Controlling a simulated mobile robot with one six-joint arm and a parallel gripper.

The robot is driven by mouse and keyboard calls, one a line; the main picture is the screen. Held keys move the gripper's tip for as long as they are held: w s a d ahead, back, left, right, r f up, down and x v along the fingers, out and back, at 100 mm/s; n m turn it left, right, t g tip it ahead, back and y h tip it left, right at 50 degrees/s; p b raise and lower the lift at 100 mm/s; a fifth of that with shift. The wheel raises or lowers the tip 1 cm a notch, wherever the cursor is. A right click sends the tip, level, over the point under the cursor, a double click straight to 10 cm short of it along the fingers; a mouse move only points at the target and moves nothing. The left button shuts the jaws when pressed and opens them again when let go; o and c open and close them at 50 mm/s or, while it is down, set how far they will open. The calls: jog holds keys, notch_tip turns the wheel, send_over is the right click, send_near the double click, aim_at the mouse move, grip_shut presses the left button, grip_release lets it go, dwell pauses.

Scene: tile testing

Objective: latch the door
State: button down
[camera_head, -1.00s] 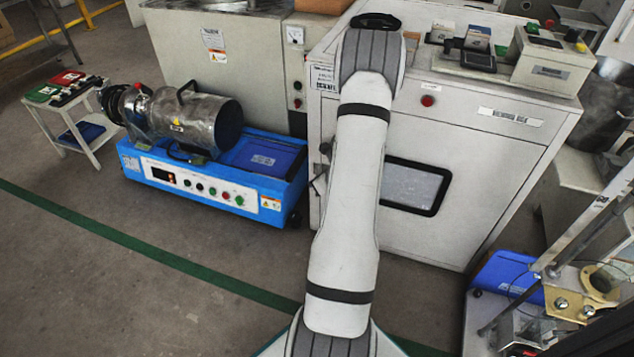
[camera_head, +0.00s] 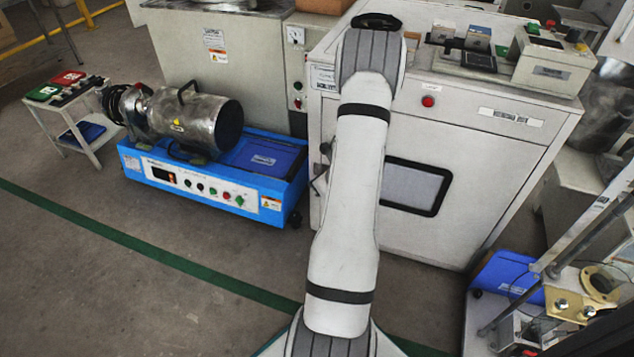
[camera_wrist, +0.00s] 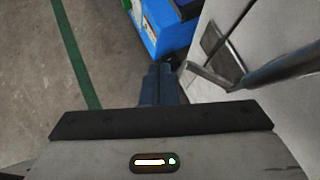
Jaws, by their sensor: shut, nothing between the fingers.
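The door (camera_head: 470,165) is the pale front of a grey cabinet, with a dark-framed window (camera_head: 412,186). It looks flush with the cabinet, but my arm covers part of its left side. A small dark latch handle (camera_head: 319,180) shows at the left edge, beside my arm. In the wrist view, a metal lever (camera_wrist: 210,76) stands out near a recessed plate (camera_wrist: 221,45), and a thick grey bar (camera_wrist: 275,71) runs off to the right. My gripper (camera_wrist: 160,70) is shut and empty, with its dark fingers left of the lever. I cannot tell whether they touch.
A blue machine (camera_head: 205,175) carrying a metal cylinder stands left of the cabinet. A blue box (camera_head: 508,275) and a metal stand (camera_head: 560,255) are at the right. Instruments (camera_head: 540,60) sit on the cabinet top. The floor (camera_head: 110,285) at front left is clear.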

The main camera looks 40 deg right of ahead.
jog(key=shift+d, duration=0.1)
jog(key=shift+s+d+r, duration=0.1)
jog(key=shift+s+d, duration=0.35)
jog(key=shift+d, duration=0.35)
jog(key=s+a+r+p, duration=0.2)
jog(key=s+a+r, duration=0.3)
jog(key=s, duration=0.5)
jog(key=shift+a+r, duration=0.15)
jog(key=shift+r, duration=0.8)
jog(key=shift+s, duration=0.1)
